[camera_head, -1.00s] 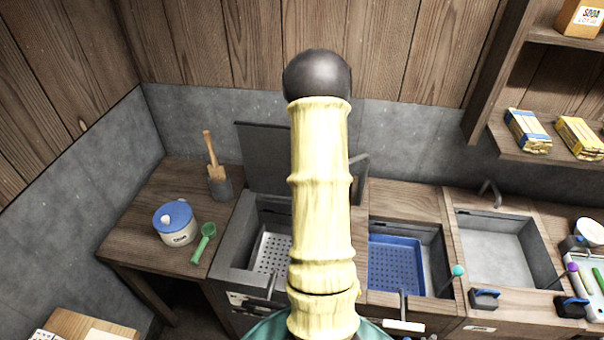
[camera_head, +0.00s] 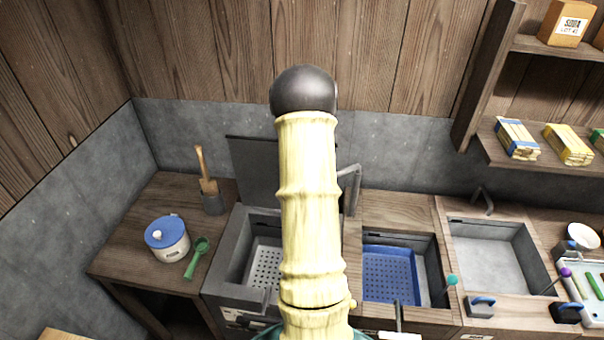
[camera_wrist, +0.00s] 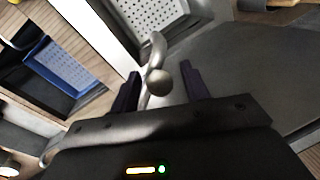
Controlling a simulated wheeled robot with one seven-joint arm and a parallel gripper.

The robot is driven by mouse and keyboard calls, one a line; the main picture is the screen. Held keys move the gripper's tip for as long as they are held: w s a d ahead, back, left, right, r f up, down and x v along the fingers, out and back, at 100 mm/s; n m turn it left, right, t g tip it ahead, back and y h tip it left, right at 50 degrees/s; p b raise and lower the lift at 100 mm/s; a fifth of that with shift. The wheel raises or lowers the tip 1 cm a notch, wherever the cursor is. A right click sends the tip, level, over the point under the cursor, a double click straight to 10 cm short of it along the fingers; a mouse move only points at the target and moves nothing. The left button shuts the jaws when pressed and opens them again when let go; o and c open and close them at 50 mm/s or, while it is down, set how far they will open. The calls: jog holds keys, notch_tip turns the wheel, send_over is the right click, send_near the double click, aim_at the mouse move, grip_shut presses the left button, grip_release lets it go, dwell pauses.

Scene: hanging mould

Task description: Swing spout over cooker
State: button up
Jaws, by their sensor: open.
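The cooker (camera_head: 231,276) is a dark grey box with a perforated metal basket inside, left of my arm in the head view. Its flat lid (camera_head: 252,165) stands open behind it. The grey metal spout (camera_head: 349,183) rises just right of my arm, between the cooker and the blue-basket basin. In the wrist view the curved spout (camera_wrist: 153,52) and a round knob (camera_wrist: 159,82) show between my fingers. My gripper (camera_wrist: 158,86) is open around the knob, with a gap visible on the finger sides. My arm hides the gripper in the head view.
A blue perforated basket (camera_head: 388,275) sits in the middle basin, with an empty grey basin (camera_head: 492,258) to its right. A blue-lidded pot (camera_head: 168,240) and a green scoop (camera_head: 197,258) are on the left counter. Shelves (camera_head: 500,158) hang at the upper right.

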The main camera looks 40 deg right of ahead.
jog(key=s+d+r+b, duration=0.1)
jog(key=s+r+b, duration=0.2)
jog(key=r, duration=1.4)
jog(key=shift+b, duration=0.3)
jog(key=shift+s+d+f, duration=0.1)
jog(key=w+a+f+n, duration=0.1)
jog(key=a+f+n, duration=0.1)
jog(key=a, duration=0.4)
jog(key=w+a+f+n, duration=0.1)
jog(key=w+a+f, duration=0.1)
jog(key=a, duration=0.3)
jog(key=s+a+f+n, duration=0.2)
jog(key=s+a+n, duration=0.1)
jog(key=a, duration=0.5)
jog(key=s+a+f+n, duration=0.3)
jog(key=s+a+n, duration=0.1)
jog(key=a, duration=0.5)
jog(key=s+a+f+n, duration=0.3)
jog(key=s+a+n, duration=0.1)
jog(key=a, duration=0.5)
jog(key=shift+t+h, duration=0.3)
jog(key=shift+h, duration=0.1)
